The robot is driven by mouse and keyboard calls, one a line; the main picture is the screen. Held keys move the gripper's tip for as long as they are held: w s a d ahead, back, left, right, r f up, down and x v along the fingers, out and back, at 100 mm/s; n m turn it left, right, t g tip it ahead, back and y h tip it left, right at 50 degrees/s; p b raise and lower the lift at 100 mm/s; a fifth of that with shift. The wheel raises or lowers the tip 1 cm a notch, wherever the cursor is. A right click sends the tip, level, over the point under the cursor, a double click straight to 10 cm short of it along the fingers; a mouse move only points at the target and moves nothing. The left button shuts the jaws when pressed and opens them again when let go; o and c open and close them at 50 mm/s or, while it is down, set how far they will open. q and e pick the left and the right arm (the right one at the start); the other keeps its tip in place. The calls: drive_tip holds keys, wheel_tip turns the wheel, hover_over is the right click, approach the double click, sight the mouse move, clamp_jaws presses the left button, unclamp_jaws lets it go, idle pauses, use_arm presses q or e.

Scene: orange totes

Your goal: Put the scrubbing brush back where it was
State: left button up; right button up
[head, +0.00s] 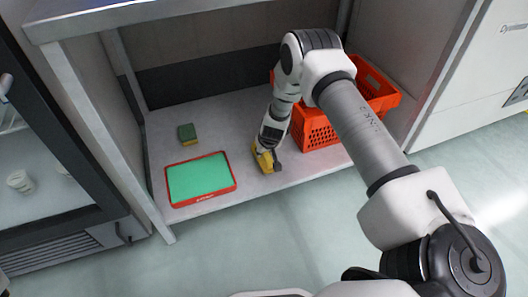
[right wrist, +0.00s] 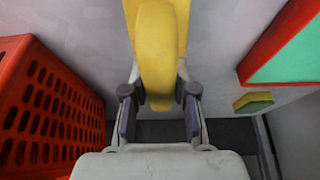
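The yellow scrubbing brush (head: 264,159) is on or just above the low grey shelf, between the green-and-red tray and the orange tote; I cannot tell if it touches the shelf. My right gripper (head: 270,148) reaches down to it from above. In the right wrist view the brush (right wrist: 157,45) lies lengthwise between the two fingers (right wrist: 159,85), which appear to press on both its sides. The brush's underside is hidden. My left gripper is not in view.
An orange tote (head: 315,132) stands right of the brush, partly behind my arm. A green tray with a red rim (head: 232,172) lies to the left, with a green-and-yellow sponge (head: 187,133) behind it. Shelf walls and the top board (head: 120,14) surround the space.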

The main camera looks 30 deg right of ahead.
drive_tip(key=shift+o, duration=1.1)
drive_tip(key=shift+r, duration=0.1)
